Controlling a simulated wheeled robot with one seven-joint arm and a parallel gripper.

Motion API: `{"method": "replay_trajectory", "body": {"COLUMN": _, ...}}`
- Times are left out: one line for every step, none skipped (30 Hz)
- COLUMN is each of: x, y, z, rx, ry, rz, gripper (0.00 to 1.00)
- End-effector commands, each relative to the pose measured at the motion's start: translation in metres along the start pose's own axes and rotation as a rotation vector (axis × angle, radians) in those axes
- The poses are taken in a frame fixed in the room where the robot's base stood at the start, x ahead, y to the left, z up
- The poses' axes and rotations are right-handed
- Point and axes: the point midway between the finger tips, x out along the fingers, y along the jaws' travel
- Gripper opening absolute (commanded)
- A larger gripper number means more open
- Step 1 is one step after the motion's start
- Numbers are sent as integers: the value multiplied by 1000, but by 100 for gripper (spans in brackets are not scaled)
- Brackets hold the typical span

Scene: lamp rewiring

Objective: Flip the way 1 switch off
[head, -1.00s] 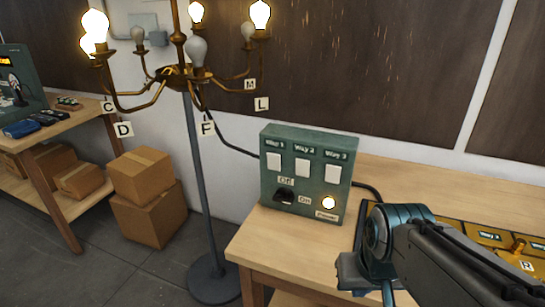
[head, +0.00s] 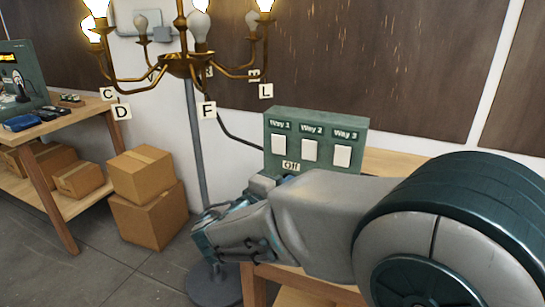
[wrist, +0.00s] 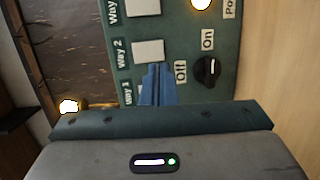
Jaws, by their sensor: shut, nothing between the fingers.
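The green switch box (head: 315,122) stands on the table in the head view, with the white Way 1 switch (head: 279,143) at the left of its row. My gripper (wrist: 157,75) is shut and empty in the wrist view. Its blue fingers are in front of the panel, beside the Way 2 switch (wrist: 148,50) and over the Way 1 place by the Way 1 label (wrist: 127,93). They hide the Way 1 switch in the wrist view; I cannot tell whether they touch it. In the head view my arm hides the fingertips and the lower panel.
A black knob (wrist: 208,72) is beside the Off and On labels. The power light (wrist: 200,3) is lit. The brass chandelier (head: 185,62) hangs left of the box, with some bulbs lit. Cardboard boxes (head: 145,175) stand on the floor at left.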

Motion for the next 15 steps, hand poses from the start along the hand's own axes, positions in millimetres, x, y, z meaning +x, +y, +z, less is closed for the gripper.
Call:
{"method": "replay_trajectory", "body": {"x": -10, "y": -4, "z": -23, "rx": -2, "ry": 61, "rz": 53, "gripper": 0}}
{"method": "replay_trajectory", "body": {"x": -15, "y": -2, "z": -33, "rx": 0, "ry": 91, "rz": 82, "gripper": 0}}
{"method": "replay_trajectory", "body": {"x": -22, "y": -1, "z": -45, "rx": 4, "ry": 127, "rz": 114, "gripper": 0}}
{"method": "replay_trajectory", "body": {"x": -26, "y": 0, "z": -52, "rx": 6, "ry": 149, "rz": 135, "gripper": 0}}
{"method": "replay_trajectory", "body": {"x": -30, "y": 1, "z": -58, "rx": 9, "ry": 168, "rz": 151, "gripper": 0}}
{"method": "replay_trajectory", "body": {"x": -34, "y": 2, "z": -65, "rx": 13, "ry": 189, "rz": 168, "gripper": 0}}
{"method": "replay_trajectory", "body": {"x": -36, "y": 3, "z": -69, "rx": 15, "ry": 201, "rz": 179, "gripper": 0}}
{"method": "replay_trajectory", "body": {"x": -38, "y": 4, "z": -71, "rx": 16, "ry": 209, "rz": 186, "gripper": 0}}
{"method": "replay_trajectory", "body": {"x": -39, "y": 4, "z": -73, "rx": 17, "ry": 216, "rz": 193, "gripper": 0}}
{"method": "replay_trajectory", "body": {"x": -40, "y": 5, "z": -74, "rx": 18, "ry": 219, "rz": 196, "gripper": 0}}
{"method": "replay_trajectory", "body": {"x": -40, "y": 5, "z": -74, "rx": 19, "ry": 221, "rz": 198, "gripper": 0}}
{"method": "replay_trajectory", "body": {"x": -40, "y": 6, "z": -74, "rx": 19, "ry": 221, "rz": 198, "gripper": 0}}
{"method": "replay_trajectory", "body": {"x": -40, "y": 6, "z": -74, "rx": 19, "ry": 221, "rz": 198, "gripper": 0}}
{"method": "replay_trajectory", "body": {"x": -40, "y": 6, "z": -74, "rx": 19, "ry": 220, "rz": 197, "gripper": 0}}
{"method": "replay_trajectory", "body": {"x": -40, "y": 6, "z": -74, "rx": 18, "ry": 220, "rz": 197, "gripper": 0}}
